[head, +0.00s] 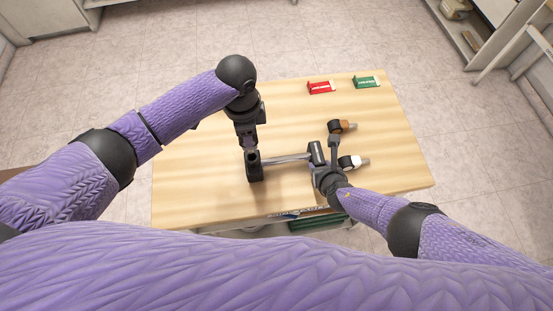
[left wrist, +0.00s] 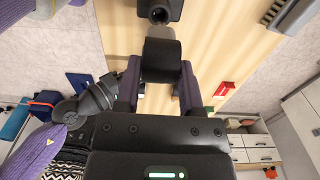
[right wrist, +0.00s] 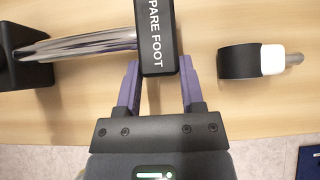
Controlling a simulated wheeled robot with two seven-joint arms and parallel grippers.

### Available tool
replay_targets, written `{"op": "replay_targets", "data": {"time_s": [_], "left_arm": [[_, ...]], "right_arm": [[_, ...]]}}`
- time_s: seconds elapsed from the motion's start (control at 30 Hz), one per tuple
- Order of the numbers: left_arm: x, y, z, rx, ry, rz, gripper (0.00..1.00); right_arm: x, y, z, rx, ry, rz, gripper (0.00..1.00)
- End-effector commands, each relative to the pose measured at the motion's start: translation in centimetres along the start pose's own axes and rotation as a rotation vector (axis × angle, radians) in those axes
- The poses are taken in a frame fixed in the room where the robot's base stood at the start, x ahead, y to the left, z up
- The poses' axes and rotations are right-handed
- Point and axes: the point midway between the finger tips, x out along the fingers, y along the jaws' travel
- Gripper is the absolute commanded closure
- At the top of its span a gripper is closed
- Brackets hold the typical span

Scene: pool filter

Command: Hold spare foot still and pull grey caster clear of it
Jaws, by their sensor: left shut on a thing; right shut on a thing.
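The spare foot is a metal bar with a black labelled block (right wrist: 158,40) at one end and a black socket block (head: 255,172) at the other. It lies along the table, its labelled end also showing in the head view (head: 317,152). My right gripper (right wrist: 160,85) is shut on the labelled block. My left gripper (left wrist: 160,75) is shut on the grey caster (left wrist: 162,60), a black wheel with a grey collar. The caster's collar points at the round hole in the socket block (left wrist: 172,8). I cannot tell whether its stem is inside the hole.
A brown-collared caster (head: 335,126) and a white-collared caster (head: 346,162) lie near my right gripper. A red holder (head: 320,87) and a green holder (head: 366,82) stand at the table's far side. The wooden table (head: 200,190) is clear at the left.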

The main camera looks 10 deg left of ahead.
Motion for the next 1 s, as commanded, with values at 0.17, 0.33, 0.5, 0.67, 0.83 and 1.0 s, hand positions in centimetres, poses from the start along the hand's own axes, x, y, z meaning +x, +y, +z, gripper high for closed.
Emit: {"op": "replay_targets", "data": {"time_s": [0.17,0.33,0.5,0.67,0.83,1.0], "left_arm": [[-0.3,0.0,0.0,0.000,-0.001,0.000,1.00],[-0.3,0.0,0.0,0.000,-0.001,0.000,1.00],[-0.3,0.0,0.0,0.000,-0.001,0.000,1.00],[-0.3,0.0,0.0,0.000,-0.001,0.000,1.00],[-0.3,0.0,0.0,0.000,-0.001,0.000,1.00],[-0.3,0.0,0.0,0.000,-0.001,0.000,1.00]], "right_arm": [[0.0,0.0,0.0,0.001,-0.001,0.000,1.00],[0.0,0.0,0.0,0.000,-0.001,0.000,0.38],[0.0,0.0,0.0,0.000,0.000,0.000,0.09],[0.0,0.0,0.0,0.000,0.000,0.000,0.09],[-0.4,0.0,-0.1,0.005,-0.001,0.001,0.09],[-2.5,-0.1,-1.5,0.003,0.005,0.002,0.09]]}}
